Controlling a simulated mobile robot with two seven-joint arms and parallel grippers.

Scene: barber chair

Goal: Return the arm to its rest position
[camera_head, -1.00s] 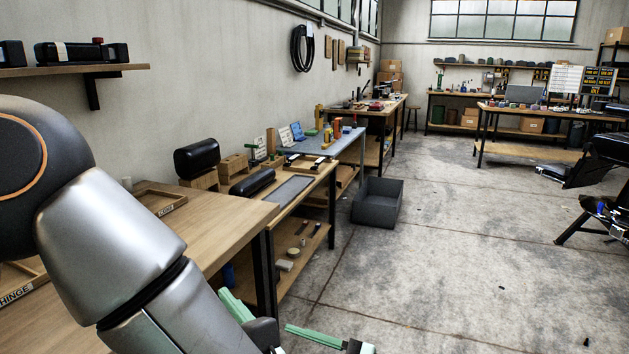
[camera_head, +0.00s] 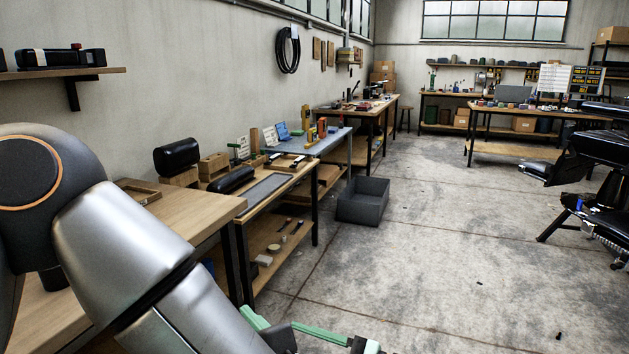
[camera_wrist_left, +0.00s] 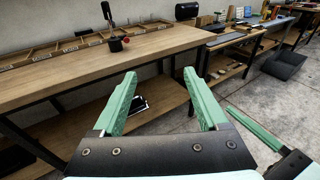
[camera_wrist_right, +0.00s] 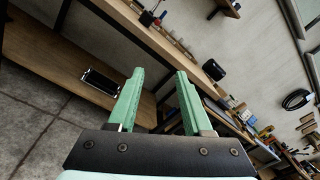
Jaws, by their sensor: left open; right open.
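My left arm (camera_head: 130,250) comes in large from the left in the head view and slants down past the near workbench. My left gripper (camera_wrist_left: 158,73) is open and empty in its wrist view, with two green fingers spread in front of the near bench. My right gripper (camera_wrist_right: 160,71) is open and empty in its wrist view, below the bench edge and in front of the lower shelf. Green fingers show at the bottom of the head view, partly cut off. A green finger of my right gripper also shows at the right of the left wrist view.
The near workbench (camera_wrist_left: 75,72) stands close in front, with a lower shelf (camera_wrist_left: 165,98). A grey bin (camera_head: 363,204) stands on the floor past the benches. A black barber chair (camera_head: 600,160) is at the right.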

